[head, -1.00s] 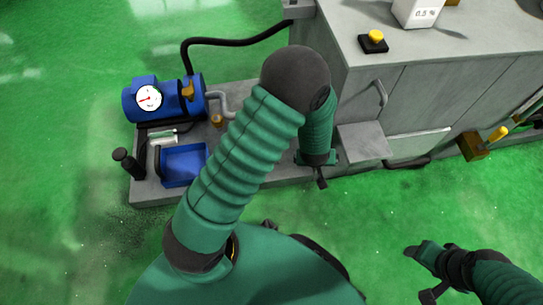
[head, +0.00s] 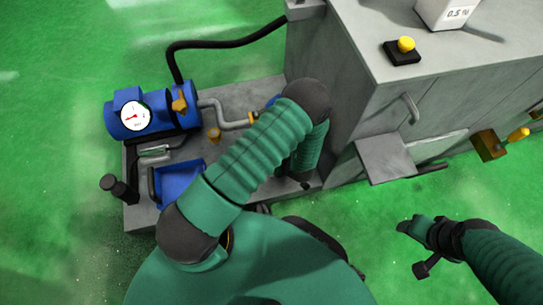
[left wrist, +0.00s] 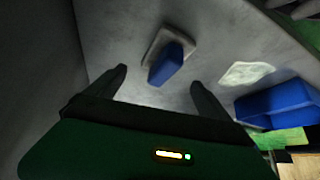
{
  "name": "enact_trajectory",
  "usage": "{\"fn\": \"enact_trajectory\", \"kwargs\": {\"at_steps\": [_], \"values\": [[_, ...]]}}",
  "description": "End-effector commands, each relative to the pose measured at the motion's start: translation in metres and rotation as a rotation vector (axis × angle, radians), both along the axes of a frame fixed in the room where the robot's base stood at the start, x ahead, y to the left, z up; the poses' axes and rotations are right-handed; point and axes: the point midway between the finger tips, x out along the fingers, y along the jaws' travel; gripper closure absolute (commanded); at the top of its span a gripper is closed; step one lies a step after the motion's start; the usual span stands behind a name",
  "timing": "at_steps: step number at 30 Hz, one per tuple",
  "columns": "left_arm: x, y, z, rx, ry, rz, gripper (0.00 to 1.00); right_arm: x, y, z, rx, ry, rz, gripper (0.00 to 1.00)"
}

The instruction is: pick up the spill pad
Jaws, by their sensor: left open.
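A pale, flat, irregular piece that looks like the spill pad (left wrist: 247,73) lies on the grey surface in the left wrist view, right of and beyond my right-hand finger. I cannot make it out in the head view, where my left arm covers part of the base. My left gripper (left wrist: 158,77) is open and empty, its two dark fingers apart. A blue block on a grey square plate (left wrist: 172,62) shows ahead between the fingers, apart from them. In the head view my left gripper is mostly hidden below the forearm. My right gripper (head: 414,248) is open and empty over the green floor.
A blue tray (head: 181,182) sits on the grey base, and in the left wrist view (left wrist: 280,104). A blue pump with gauge (head: 136,115), pipe (head: 236,120) and black hose (head: 228,43) stand behind. The grey machine cabinet (head: 345,90) rises at right. Open floor lies in front.

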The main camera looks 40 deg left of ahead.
Motion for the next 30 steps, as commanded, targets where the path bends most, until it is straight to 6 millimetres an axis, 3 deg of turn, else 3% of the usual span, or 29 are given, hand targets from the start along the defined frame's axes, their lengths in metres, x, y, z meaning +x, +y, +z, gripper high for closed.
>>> {"fn": "enact_trajectory", "kwargs": {"at_steps": [3, 7, 13, 21, 30], "values": [[0.004, 0.008, -0.02, -0.002, 0.0, 0.002, 0.08, 0.0, 0.0, -0.018, 0.0, 0.001, -0.001, 0.38], [0.008, 0.014, -0.032, -0.006, 0.0, 0.002, 0.08, 0.0, 0.0, -0.03, 0.0, 0.001, -0.001, 0.38], [0.019, 0.027, -0.063, -0.007, 0.0, 0.002, 0.08, -0.001, -0.001, -0.066, 0.0, 0.001, 0.0, 0.38], [0.023, 0.032, -0.063, -0.007, 0.0, -0.001, 0.08, 0.0, -0.001, -0.066, 0.0, 0.0, 0.0, 0.38], [0.022, 0.032, -0.063, -0.007, 0.0, -0.001, 0.46, 0.0, -0.001, -0.066, 0.0, 0.0, 0.0, 0.38]]}}
